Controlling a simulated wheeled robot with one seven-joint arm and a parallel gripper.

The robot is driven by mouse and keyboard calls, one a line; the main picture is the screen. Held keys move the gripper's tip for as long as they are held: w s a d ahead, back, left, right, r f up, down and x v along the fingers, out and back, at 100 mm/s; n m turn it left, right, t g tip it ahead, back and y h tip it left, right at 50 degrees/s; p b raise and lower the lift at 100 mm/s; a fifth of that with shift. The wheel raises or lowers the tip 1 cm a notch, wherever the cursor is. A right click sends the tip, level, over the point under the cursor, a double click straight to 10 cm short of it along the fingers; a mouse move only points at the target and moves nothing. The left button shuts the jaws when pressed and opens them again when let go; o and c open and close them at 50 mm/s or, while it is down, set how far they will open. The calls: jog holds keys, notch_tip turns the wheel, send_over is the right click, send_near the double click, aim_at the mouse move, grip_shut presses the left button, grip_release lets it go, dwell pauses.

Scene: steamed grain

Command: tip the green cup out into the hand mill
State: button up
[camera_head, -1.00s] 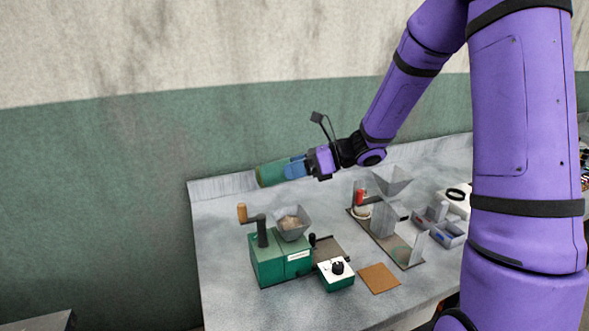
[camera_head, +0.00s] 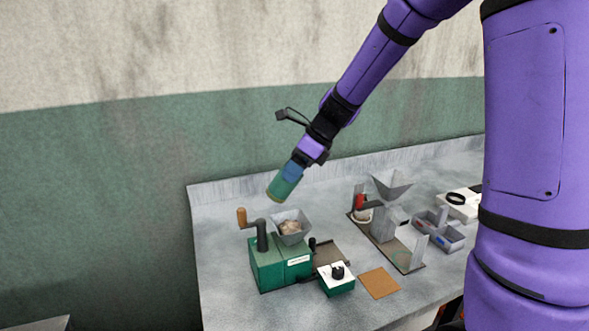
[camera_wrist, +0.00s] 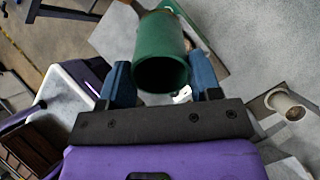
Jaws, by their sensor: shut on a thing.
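The green cup (camera_head: 279,189) is in my gripper (camera_head: 291,171), tilted steeply with its lower end pointing down and left. In the head view it hangs above the hand mill's grey hopper, apart from it. The wrist view shows the cup (camera_wrist: 163,52) between the two blue fingers of my gripper (camera_wrist: 163,82). The inside that shows there looks dark, and I cannot tell what it holds. The hand mill (camera_head: 268,268) is a green box with a crank and orange handle. Its hopper (camera_head: 301,236) holds a tan heap.
A small green box with a black knob (camera_head: 336,280) stands right of the mill, with a brown mat (camera_head: 380,282) beside it. A grey funnel stand (camera_head: 384,224) and a grey divided tray (camera_head: 440,234) stand further right. The wall rises behind the bench.

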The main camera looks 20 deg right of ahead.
jog(key=g+h, duration=0.1)
jog(key=h, duration=0.2)
jog(key=r+g+h, duration=0.1)
jog(key=h, duration=0.2)
jog(key=shift+a, duration=0.1)
jog(key=shift+g, duration=0.3)
